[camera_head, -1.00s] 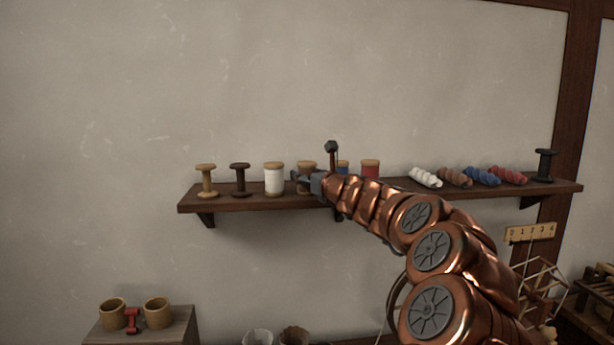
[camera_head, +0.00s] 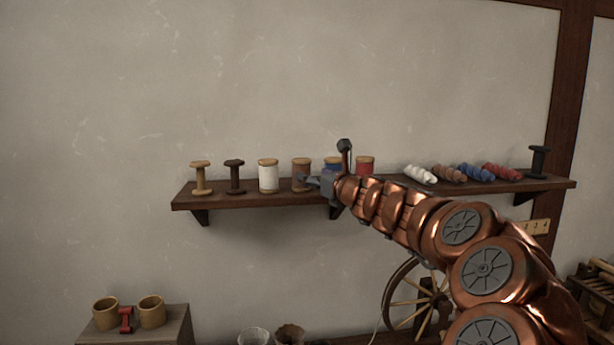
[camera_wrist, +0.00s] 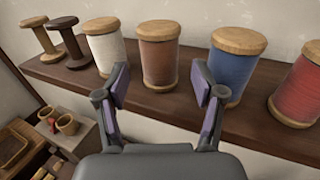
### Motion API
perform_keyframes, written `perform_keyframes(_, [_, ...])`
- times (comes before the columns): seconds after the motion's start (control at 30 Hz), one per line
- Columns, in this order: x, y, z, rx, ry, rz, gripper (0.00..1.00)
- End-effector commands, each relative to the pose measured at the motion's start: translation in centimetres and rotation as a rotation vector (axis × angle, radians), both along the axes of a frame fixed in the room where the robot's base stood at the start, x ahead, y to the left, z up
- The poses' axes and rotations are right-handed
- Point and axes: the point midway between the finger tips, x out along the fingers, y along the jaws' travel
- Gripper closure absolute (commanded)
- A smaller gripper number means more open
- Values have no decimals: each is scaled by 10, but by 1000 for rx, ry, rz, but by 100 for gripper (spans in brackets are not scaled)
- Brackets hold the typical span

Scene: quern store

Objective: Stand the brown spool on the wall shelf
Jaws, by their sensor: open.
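The brown spool (camera_head: 301,175) stands upright on the wall shelf (camera_head: 240,199), between the white spool (camera_head: 268,176) and the blue spool (camera_head: 331,163). In the wrist view the brown spool (camera_wrist: 158,55) stands beyond my gripper (camera_wrist: 161,78), whose two fingers are spread wide and empty. The fingers are apart from the brown spool, with shelf surface visible between. In the head view my gripper (camera_head: 309,182) is in front of the shelf, just right of the brown spool, and my wrist partly covers the blue spool.
A red spool (camera_head: 365,165) stands right of the blue one. Two bare spools are at the shelf's left, and several yarn skeins (camera_head: 449,173) and a black spool (camera_head: 538,161) at its right. Two cups (camera_head: 150,311) and a small red spool (camera_head: 126,320) stand on a lower box.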

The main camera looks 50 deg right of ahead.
Motion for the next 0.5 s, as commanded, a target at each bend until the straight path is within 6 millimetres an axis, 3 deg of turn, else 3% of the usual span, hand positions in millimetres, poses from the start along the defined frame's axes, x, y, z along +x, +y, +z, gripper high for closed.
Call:
perform_keyframes(0.2, [-32, 8, -1, 0, 0, -1, 32])
perform_keyframes(0.5, [-50, 13, 0, 0, 0, -1, 32])
